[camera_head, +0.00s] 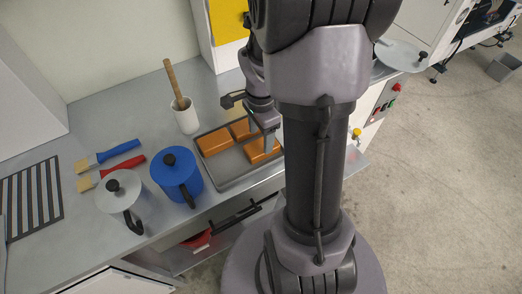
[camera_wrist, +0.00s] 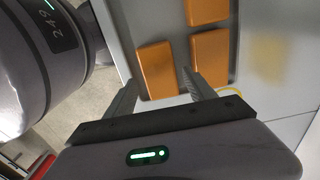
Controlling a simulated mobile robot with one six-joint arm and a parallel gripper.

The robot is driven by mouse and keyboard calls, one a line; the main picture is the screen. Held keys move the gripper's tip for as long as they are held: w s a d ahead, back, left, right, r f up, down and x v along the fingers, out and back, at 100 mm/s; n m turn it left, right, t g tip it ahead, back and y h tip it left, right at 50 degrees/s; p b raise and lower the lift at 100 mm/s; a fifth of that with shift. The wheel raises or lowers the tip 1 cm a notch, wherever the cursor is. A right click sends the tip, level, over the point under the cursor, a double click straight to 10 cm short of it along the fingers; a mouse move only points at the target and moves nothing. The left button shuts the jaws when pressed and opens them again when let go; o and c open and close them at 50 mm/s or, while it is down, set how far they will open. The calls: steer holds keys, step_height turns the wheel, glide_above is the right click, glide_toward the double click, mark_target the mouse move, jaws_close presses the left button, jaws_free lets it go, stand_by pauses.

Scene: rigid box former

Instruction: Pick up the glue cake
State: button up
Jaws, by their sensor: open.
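Three orange-brown glue cakes lie in a grey tray (camera_head: 232,181) on the bench: a left one (camera_head: 213,141), a back one (camera_head: 240,130) and a right one (camera_head: 259,152). My gripper (camera_head: 268,143) points down over the right cake and partly hides it. In the wrist view my gripper (camera_wrist: 161,77) is open, and the nearest cake (camera_wrist: 158,66) shows between and just beyond its fingertips. I cannot tell whether the fingers are beside this cake or still above it. The other cakes (camera_wrist: 209,58) (camera_wrist: 208,11) lie to its right and upper right, apart from the fingers.
A white pot (camera_head: 186,119) with a wooden stick stands behind the tray. Blue (camera_head: 117,150) and red (camera_head: 115,169) brushes lie farther left, near a striped rack (camera_head: 33,200).

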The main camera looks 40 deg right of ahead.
mark_target(262, 152)
step_height(262, 152, down, 5)
steer(key=shift+d+b, duration=0.1)
steer(key=shift+b, duration=1.15)
steer(key=shift+s+r, duration=0.1)
steer(key=shift+c, duration=1.1)
jaws_close()
step_height(262, 152, up, 4)
steer(key=shift+f+p, duration=0.1)
steer(key=shift+p, duration=1.15)
steer(key=s+d+p, duration=0.1)
steer(key=s+d, duration=0.1)
steer(key=d, duration=0.2)
steer(key=s+d+p, duration=0.1)
steer(key=s+d, duration=0.2)
steer(key=d, duration=0.2)
steer(key=s+d+r+p, duration=0.1)
steer(key=s+d, duration=0.1)
steer(key=d, duration=0.3)
steer(key=shift+s+r+p, duration=0.1)
steer(key=shift+s+p, duration=0.2)
steer(key=shift+s, duration=0.1)
steer(key=shift+w, duration=0.1)
